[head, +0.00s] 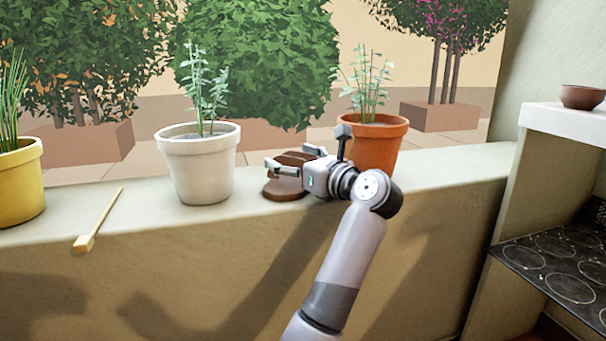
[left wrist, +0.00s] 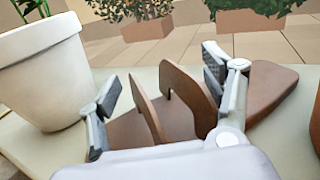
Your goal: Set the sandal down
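The brown sandal (head: 284,190) lies on the pale wall ledge, between the white pot and the orange pot. Its sole looks flat on the ledge. In the left wrist view the sandal (left wrist: 274,88) shows its two upright strap pieces between my fingers. My left gripper (head: 291,160) is over the sandal with its fingers spread on either side of the straps. A gap shows between the left finger and the straps; the right finger is close to the strap, and I cannot tell if it touches. My gripper body hides part of the sandal. My right gripper is not in view.
A white pot (head: 200,170) stands left of the sandal and an orange pot (head: 378,145) just behind my wrist on the right. A wooden brush (head: 98,222) and a yellow pot (head: 20,185) are further left. Bare ledge (head: 450,168) shows at the right.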

